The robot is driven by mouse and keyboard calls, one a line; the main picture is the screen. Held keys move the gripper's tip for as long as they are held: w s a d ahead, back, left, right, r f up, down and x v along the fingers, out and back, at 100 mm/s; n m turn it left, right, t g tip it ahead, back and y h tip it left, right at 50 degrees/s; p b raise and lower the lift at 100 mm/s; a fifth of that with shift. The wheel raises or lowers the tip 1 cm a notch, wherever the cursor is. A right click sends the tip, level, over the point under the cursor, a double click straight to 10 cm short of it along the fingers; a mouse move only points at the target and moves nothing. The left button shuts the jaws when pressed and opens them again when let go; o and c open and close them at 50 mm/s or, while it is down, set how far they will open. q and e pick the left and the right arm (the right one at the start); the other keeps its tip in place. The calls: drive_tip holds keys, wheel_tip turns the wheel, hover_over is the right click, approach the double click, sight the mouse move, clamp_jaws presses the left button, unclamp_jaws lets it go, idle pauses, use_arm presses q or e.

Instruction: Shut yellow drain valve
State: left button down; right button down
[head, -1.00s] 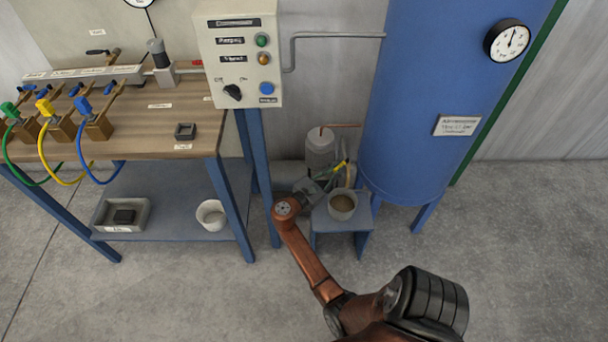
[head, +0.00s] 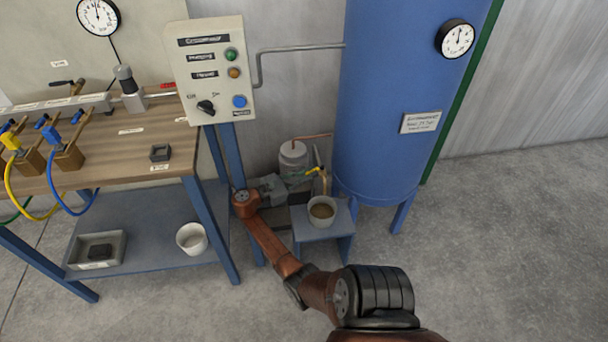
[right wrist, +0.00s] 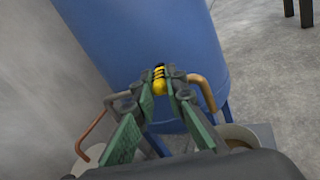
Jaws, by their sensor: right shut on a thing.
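The yellow drain valve handle (head: 315,170) is at the lower left of the blue tank (head: 385,110), above a small blue stand (head: 335,230). In the right wrist view the yellow handle (right wrist: 159,80) lies between the fingertips of my right gripper (right wrist: 160,92). The gripper is shut on the handle. In the head view my right gripper (head: 300,177) reaches the valve from the left, and its fingertips are small there. A copper drain pipe (right wrist: 202,90) curves down beside the fingers in the right wrist view. My left gripper is not in view.
A cup (head: 321,211) with brownish contents stands on the blue stand under the pipe. A grey cylinder (head: 293,158) with a copper line is behind my gripper. The workbench (head: 105,150) and control box (head: 212,75) are to the left. Floor to the right is clear.

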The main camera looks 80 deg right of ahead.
drive_tip(key=c, duration=2)
unclamp_jaws()
drive_tip(key=shift+o, duration=0.2)
drive_tip(key=v, duration=0.7)
drive_tip(key=shift+w, duration=0.2)
drive_tip(key=shift+a, duration=0.15)
drive_tip(key=shift+c, duration=0.6)
